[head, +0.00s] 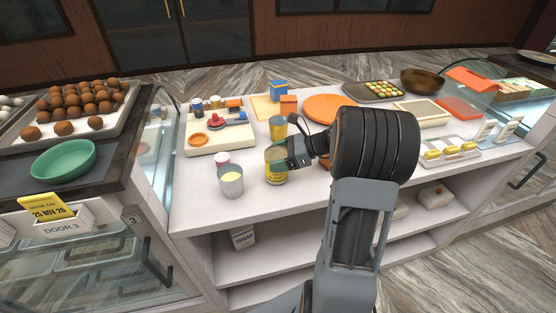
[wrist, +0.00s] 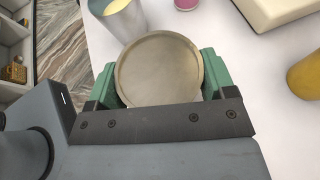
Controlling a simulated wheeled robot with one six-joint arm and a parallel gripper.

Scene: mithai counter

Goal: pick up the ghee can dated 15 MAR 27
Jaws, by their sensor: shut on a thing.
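A yellow ghee can (head: 276,168) stands upright on the white counter in the head view. My gripper (head: 288,158) is around its upper part, reaching in from the right. In the wrist view the round metal lid of the can (wrist: 158,70) lies between the two green fingers of my gripper (wrist: 158,82), which are shut on the can's sides. The date on the can cannot be read in either view. Another yellow can (head: 278,128) stands behind it in the head view; its date is not legible either.
A metal cup (head: 231,182) with pale yellow contents stands close to the left of the held can. A small pink-lidded jar (head: 222,161) is behind the cup. A cream tray (head: 222,139) with small items lies farther back. The counter's front left is clear.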

